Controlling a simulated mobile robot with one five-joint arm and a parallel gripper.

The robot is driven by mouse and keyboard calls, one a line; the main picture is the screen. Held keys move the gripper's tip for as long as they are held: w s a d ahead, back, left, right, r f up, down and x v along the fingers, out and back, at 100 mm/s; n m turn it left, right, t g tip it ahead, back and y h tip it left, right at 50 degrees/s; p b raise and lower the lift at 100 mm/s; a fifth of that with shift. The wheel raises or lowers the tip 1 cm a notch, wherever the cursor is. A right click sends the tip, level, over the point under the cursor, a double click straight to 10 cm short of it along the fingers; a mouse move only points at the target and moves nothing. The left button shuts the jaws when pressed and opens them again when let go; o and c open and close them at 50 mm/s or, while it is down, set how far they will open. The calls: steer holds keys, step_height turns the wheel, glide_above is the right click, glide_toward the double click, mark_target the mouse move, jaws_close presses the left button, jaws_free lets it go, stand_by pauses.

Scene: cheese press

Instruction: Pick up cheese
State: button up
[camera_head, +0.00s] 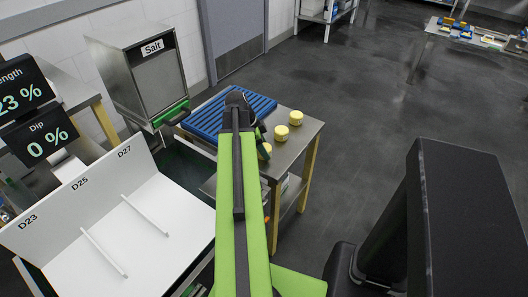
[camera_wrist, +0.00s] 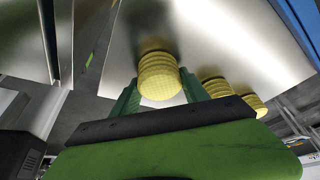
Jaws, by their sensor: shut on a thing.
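Yellow round cheeses stand on a steel table (camera_head: 296,157). In the head view one cheese (camera_head: 296,117) is near the table's right edge, another (camera_head: 281,132) is just left of it, and a third (camera_head: 265,150) is partly hidden by my arm. In the wrist view my gripper (camera_wrist: 160,92) is shut on a ridged yellow cheese (camera_wrist: 158,76), one green finger on each side. I cannot tell whether it touches the table. Two other cheeses (camera_wrist: 216,88) (camera_wrist: 248,104) stand apart to its right.
A blue slatted tray (camera_head: 208,117) lies on the same table, left of the cheeses. A salt bin (camera_head: 152,80) stands behind it. A white divided board (camera_head: 110,235) marked D23, D25 and D27 is at the lower left.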

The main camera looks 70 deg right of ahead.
steer(key=c, duration=0.6)
step_height(320, 180, up, 10)
steer(key=p, duration=1)
